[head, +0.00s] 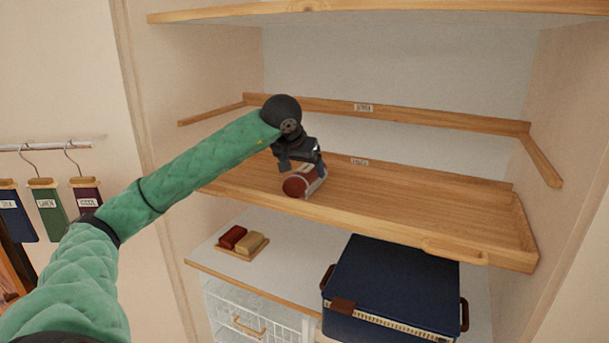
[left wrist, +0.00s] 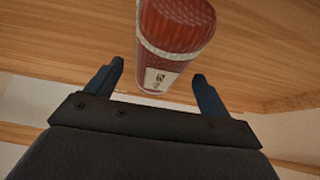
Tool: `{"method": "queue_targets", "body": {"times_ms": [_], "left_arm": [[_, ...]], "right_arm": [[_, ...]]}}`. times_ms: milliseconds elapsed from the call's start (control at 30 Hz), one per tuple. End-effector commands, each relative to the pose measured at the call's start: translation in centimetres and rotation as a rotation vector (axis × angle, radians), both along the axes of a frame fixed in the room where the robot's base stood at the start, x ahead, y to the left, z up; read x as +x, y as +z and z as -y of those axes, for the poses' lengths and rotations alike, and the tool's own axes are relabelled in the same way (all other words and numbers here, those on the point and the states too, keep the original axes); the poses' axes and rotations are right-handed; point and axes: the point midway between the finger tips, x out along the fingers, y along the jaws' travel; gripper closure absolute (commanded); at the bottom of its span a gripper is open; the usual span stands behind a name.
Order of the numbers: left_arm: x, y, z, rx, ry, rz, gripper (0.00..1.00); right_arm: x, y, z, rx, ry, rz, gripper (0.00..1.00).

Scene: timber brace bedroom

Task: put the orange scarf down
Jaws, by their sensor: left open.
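A rust-red rolled bundle with a pale band and a small label, which looks like the orange scarf (head: 296,186), lies on the wooden pull-out shelf (head: 420,205) near its left part. In the left wrist view the scarf roll (left wrist: 178,25) shows its ribbed side, with its banded end between the finger lines. My left gripper (head: 301,168) is just above and behind the roll in the head view. Its two fingers (left wrist: 158,70) stand apart, one on each side of the banded end, with gaps visible. My right gripper is in neither view.
A dark blue box (head: 395,275) and a small tray with red and tan rolls (head: 243,242) stand on the lower white shelf. A wooden ledge (head: 420,116) runs behind. The tray-like shelf's right side is clear. Hangers (head: 45,185) hang at left.

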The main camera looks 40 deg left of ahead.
Motion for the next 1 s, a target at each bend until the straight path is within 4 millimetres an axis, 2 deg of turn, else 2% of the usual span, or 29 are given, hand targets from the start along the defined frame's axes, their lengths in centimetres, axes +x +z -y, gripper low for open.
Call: {"method": "queue_targets", "body": {"times_ms": [33,267,700,1000], "left_arm": [[-0.4,0.4,0.1,0.002,0.0,0.004,0.19],[-2.0,3.1,0.5,0.001,0.001,0.004,0.19],[-4.5,7.2,1.1,0.0,0.001,0.002,0.19],[-5.0,8.0,1.2,0.0,0.001,0.0,0.19]], "right_arm": [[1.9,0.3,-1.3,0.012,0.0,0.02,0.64],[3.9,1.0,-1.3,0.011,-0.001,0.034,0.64],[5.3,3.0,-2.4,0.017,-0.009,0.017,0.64],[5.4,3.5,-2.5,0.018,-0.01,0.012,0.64]]}}
